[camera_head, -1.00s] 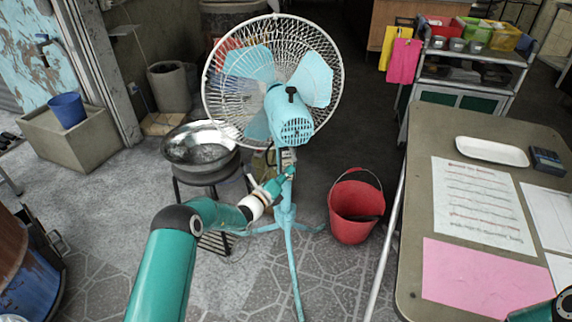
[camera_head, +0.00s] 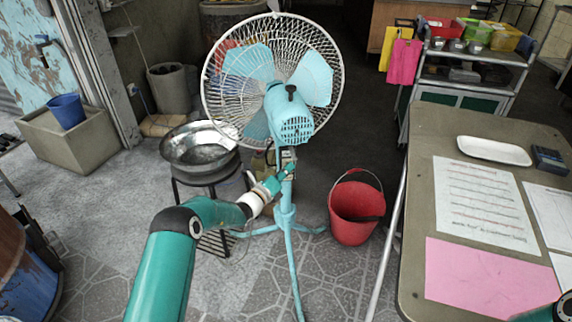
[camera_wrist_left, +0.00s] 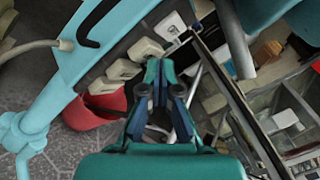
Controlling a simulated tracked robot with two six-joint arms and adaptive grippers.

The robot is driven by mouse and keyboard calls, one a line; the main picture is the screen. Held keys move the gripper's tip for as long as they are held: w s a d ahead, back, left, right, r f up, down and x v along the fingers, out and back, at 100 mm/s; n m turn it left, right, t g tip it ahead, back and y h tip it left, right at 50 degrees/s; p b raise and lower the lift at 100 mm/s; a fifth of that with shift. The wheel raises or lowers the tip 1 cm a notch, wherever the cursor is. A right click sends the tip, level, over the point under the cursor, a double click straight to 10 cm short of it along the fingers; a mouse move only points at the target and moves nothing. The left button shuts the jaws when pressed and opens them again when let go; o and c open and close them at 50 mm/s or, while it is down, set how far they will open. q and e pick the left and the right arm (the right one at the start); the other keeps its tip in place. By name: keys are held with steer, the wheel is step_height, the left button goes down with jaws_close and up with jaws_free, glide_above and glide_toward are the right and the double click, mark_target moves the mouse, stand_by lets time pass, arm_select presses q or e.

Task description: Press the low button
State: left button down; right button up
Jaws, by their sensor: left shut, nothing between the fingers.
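The teal pedestal fan (camera_head: 290,118) stands mid-floor, its motor housing facing me. Its control box (camera_head: 287,156) sits on the post below the head, partly hidden by my left gripper (camera_head: 284,174). In the left wrist view, several pale push buttons (camera_wrist_left: 122,69) stick out in a slanting row from the fan's panel. No label is readable, so I cannot tell which is low. My left gripper (camera_wrist_left: 158,72) is shut and empty, its tips close to the button (camera_wrist_left: 147,49) near the upper middle. Contact cannot be told. My right gripper is out of view.
A red bucket (camera_head: 352,222) stands right of the fan's legs. A metal bowl (camera_head: 201,160) on a black stool is at the left. A table (camera_head: 425,140) with papers fills the right. The floor in front is clear.

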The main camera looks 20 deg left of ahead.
arm_select(q)
steer(key=shift+w+a+b, duration=0.15)
steer(key=shift+w+b, duration=0.15)
steer(key=shift+b, duration=0.1)
steer(key=shift+s, duration=0.1)
stand_by(0.5)
steer(key=shift+s+d+p, duration=0.4)
steer(key=shift+s+p, duration=0.25)
steer(key=shift+s, duration=0.05)
steer(key=s+p, duration=0.1)
steer(key=s+d+p, duration=0.1)
steer(key=s, duration=0.1)
steer(key=s+d+p, duration=0.1)
steer(key=shift+s+d+p, duration=0.15)
steer(key=shift+s+p, duration=0.1)
steer(key=shift+p, duration=0.05)
